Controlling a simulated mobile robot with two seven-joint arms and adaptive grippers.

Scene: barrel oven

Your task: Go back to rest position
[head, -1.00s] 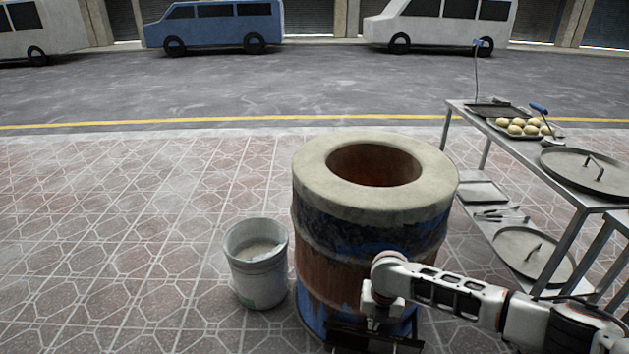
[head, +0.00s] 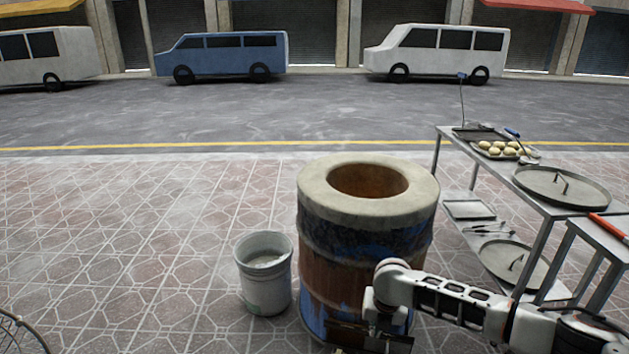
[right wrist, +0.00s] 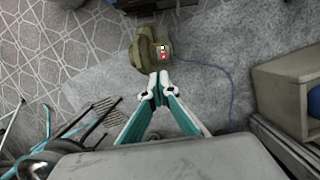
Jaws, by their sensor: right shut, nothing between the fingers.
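My right arm comes in from the right in the head view, in front of the barrel oven (head: 322,257). Its gripper (head: 368,336) hangs low at the bottom edge, in front of the oven's lower side, and shows only in part. In the right wrist view the teal and white fingers of the right gripper (right wrist: 158,82) meet at their tips, with nothing between them. My left gripper is in neither view now. The oven's round top is open, with a pale rim.
A grey bucket (head: 265,290) stands left of the oven. A metal table (head: 540,202) on the right holds dough balls (head: 500,149) and a round lid (head: 561,186). A wire basket (head: 22,335) shows at bottom left. The tiled floor at left is mostly clear.

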